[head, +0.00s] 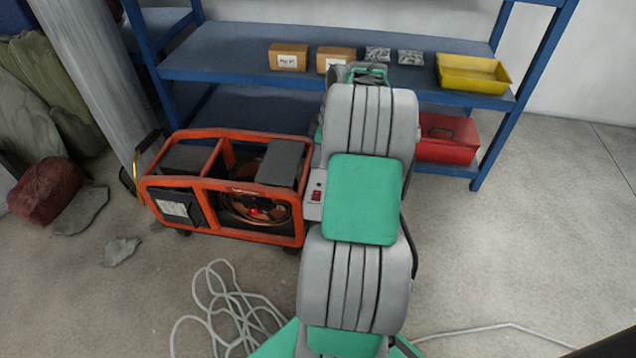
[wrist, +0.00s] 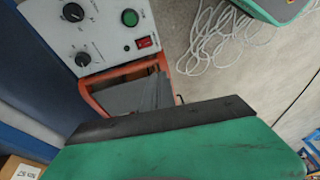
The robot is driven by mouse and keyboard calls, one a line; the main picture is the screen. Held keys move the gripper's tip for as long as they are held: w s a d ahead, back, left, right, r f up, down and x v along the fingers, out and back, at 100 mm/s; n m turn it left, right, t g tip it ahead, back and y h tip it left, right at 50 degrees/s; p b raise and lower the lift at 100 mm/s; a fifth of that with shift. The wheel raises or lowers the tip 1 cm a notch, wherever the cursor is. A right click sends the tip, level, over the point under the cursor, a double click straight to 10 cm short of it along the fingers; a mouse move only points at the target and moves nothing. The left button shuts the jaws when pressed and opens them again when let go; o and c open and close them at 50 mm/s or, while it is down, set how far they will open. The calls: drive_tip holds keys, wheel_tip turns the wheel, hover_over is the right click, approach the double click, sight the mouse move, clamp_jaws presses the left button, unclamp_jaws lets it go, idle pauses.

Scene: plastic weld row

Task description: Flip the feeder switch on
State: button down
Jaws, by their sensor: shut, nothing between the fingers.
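The feeder (head: 222,192) is an orange-framed machine with a copper-coloured wire spool, standing on the floor left of my arm. A red switch (head: 317,196) shows on the pale panel at its right end, partly covered by my arm. In the wrist view the grey panel (wrist: 105,25) carries black knobs, a green round button and the red rocker switch (wrist: 146,42). I cannot tell which way the rocker is tipped. My gripper (wrist: 160,118) fills the bottom of the wrist view, shut and empty, apart from the switch. My arm hides it in the head view.
A blue shelf (head: 240,60) stands behind, with cardboard boxes, a yellow bin (head: 473,73) and a red toolbox (head: 446,140). A loose pale cable (head: 232,305) lies on the floor in front of the feeder. The floor at right is mostly clear.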

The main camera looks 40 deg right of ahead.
sight(315, 197)
drive_tip(key=d, duration=0.2)
drive_tip(key=s+d, duration=0.1)
drive_tip(key=shift+s+d+f+n, duration=0.1)
drive_tip(key=shift+d+f+n, duration=0.2)
drive_tip(key=shift+f, duration=0.1)
drive_tip(key=b+x, duration=0.2)
drive_tip(key=x, duration=0.2)
drive_tip(key=b+x, duration=0.2)
drive_tip(key=x, duration=0.2)
drive_tip(key=b+x, duration=0.2)
drive_tip(key=x, duration=0.3)
drive_tip(key=shift+s+d+f, duration=0.1)
drive_tip(key=shift+s, duration=0.25)
drive_tip(key=shift+f, duration=0.4)
drive_tip(key=shift+s+f, duration=0.1)
drive_tip(key=shift+f, duration=0.15)
